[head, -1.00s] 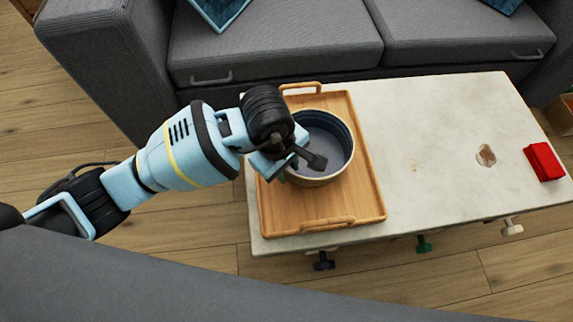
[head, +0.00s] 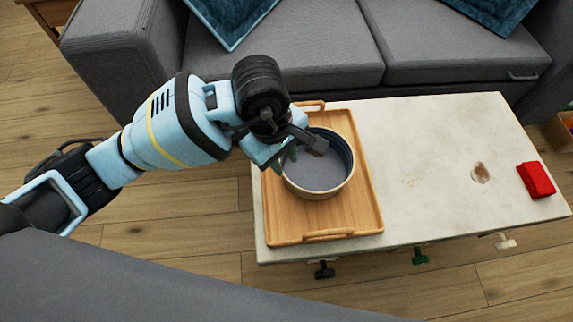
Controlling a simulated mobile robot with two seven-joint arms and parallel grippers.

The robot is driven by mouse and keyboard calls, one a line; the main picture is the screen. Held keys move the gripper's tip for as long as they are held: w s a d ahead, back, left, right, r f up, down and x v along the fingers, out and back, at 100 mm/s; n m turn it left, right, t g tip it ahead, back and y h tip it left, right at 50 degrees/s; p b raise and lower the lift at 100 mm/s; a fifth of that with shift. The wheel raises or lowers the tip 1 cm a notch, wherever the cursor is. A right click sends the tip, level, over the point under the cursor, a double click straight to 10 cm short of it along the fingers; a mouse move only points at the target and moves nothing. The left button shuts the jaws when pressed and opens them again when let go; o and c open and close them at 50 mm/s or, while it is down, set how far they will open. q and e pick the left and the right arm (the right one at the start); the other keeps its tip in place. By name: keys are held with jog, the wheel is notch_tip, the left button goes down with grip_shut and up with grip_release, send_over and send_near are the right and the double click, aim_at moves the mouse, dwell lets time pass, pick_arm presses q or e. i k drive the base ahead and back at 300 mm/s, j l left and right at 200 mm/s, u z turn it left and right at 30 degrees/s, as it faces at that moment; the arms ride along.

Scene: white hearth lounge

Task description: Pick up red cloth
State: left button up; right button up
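The red cloth (head: 536,180) lies folded on the right end of the pale coffee table (head: 430,140). My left gripper (head: 302,150) is far to the left of it, over the upper left part of a round bowl (head: 325,188) on a wooden tray (head: 285,220). Its fingers look spread apart with nothing between them. The bowl is dark inside with a light rim. My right gripper is not in view.
A grey sofa (head: 320,55) with teal cushions (head: 232,15) stands behind the table. A brown stain (head: 480,173) marks the tabletop left of the cloth. The table between tray and cloth is otherwise clear. A grey surface (head: 150,280) fills the bottom left foreground.

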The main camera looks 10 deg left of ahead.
aim_at(538, 184)
jog(key=z, duration=1.4)
